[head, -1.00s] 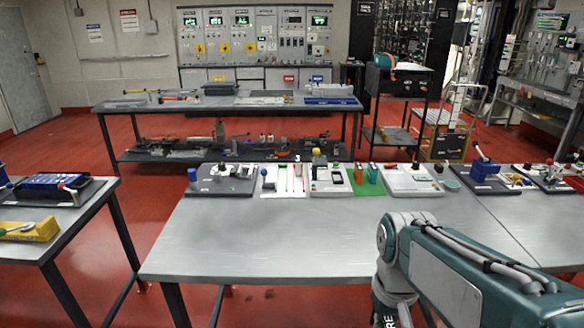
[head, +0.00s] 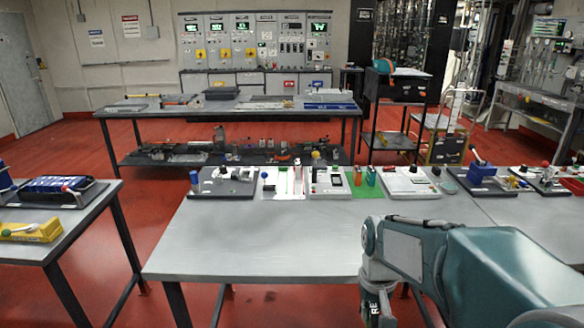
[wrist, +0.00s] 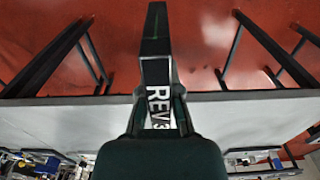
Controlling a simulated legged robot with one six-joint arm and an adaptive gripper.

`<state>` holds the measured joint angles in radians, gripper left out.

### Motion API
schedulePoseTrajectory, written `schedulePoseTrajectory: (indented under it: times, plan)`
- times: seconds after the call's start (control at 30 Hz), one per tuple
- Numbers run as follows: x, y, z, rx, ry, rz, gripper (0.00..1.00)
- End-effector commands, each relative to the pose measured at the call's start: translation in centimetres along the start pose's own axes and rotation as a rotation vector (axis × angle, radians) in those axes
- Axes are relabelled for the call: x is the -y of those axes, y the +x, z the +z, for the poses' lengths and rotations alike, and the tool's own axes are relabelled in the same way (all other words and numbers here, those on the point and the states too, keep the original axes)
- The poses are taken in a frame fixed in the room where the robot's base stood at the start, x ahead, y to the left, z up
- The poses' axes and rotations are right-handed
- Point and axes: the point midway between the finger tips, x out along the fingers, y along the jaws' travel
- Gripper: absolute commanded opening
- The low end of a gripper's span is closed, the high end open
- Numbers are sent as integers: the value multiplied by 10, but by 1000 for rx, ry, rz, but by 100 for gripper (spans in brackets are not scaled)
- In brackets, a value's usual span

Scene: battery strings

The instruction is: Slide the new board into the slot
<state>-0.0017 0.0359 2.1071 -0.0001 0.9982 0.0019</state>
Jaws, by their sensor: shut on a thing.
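My gripper (wrist: 160,112) is in the middle of the wrist view, its two dark fingers closed on a narrow dark board (wrist: 155,45). In the head view the labelled board (head: 374,308) shows only partly, low at the right below my arm, near the table's front edge. A white fixture (head: 270,190) with upright strips stands at the table's back; I cannot tell whether it has the slot.
The grey table (head: 240,245) is bare in front. Along its back stand a dark fixture with a blue cylinder (head: 195,181), a green mat (head: 362,188) and a white device (head: 410,183). A side table (head: 60,240) stands left, with a floor gap between.

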Motion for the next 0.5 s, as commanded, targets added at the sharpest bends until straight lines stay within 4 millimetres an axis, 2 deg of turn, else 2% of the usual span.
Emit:
schedulePoseTrajectory:
  times: [0.2, 0.5]
  plan:
    - [0, 48, -45, 7, 0, 0, 0]
    - [0, 125, -96, 7, 0, 0, 0]
